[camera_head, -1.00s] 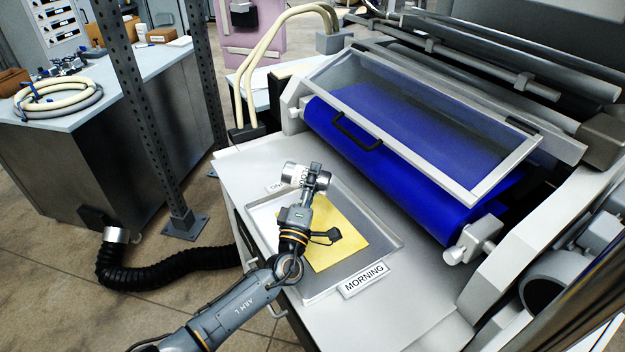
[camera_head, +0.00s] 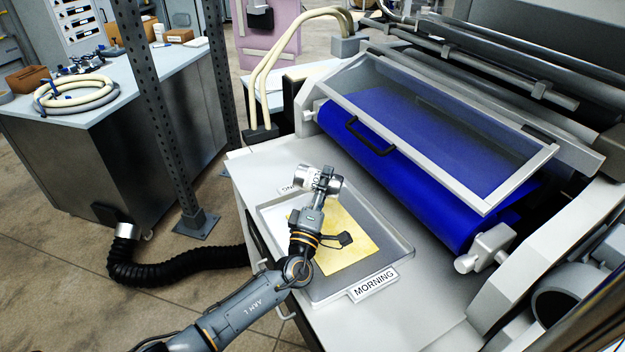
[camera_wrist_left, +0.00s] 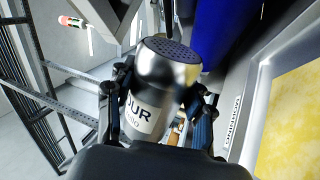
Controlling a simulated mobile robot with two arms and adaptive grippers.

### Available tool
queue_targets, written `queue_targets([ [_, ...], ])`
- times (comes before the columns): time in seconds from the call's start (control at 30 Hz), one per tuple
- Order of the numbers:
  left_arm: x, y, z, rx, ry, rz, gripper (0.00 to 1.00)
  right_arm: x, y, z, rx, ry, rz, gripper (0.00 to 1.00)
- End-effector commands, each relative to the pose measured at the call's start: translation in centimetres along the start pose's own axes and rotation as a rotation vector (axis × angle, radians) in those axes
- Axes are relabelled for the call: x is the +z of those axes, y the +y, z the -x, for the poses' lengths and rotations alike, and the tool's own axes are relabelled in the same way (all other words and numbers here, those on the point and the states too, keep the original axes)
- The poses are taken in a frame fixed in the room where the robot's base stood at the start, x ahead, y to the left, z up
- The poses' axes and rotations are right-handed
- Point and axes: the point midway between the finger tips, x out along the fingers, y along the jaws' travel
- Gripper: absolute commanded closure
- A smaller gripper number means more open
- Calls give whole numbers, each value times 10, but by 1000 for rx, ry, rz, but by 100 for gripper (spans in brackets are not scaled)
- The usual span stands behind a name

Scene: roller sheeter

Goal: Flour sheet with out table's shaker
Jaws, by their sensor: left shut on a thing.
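My left gripper (camera_head: 322,182) is shut on a metal flour shaker (camera_head: 334,183). It holds the shaker tipped on its side above the far edge of a shallow grey tray (camera_head: 394,236). In the left wrist view the shaker (camera_wrist_left: 150,95) has a perforated cap and a white label reading "OUR", partly hidden by the fingers. A yellow sheet (camera_head: 362,243) lies in the tray, partly covered by the gripper and wrist; it also shows in the left wrist view (camera_wrist_left: 290,120). I cannot see powder falling. My right gripper is out of view.
The roller machine with a blue roller (camera_head: 400,180) and a framed clear guard (camera_head: 440,130) rises behind. A post (camera_head: 160,110) and a side table with coiled hose (camera_head: 75,97) stand left.

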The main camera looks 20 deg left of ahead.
Motion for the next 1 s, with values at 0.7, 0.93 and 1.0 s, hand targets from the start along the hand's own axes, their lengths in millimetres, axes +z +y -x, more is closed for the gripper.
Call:
queue_targets([
  [0.7, -40, -5, 2, 2, 3, -3, 86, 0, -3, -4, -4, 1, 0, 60],
  [0.93, -41, -5, 2, 2, 2, -1, 86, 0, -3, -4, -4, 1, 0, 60],
  [1.0, -40, -5, 2, 2, 2, -1, 86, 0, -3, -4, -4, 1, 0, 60],
])
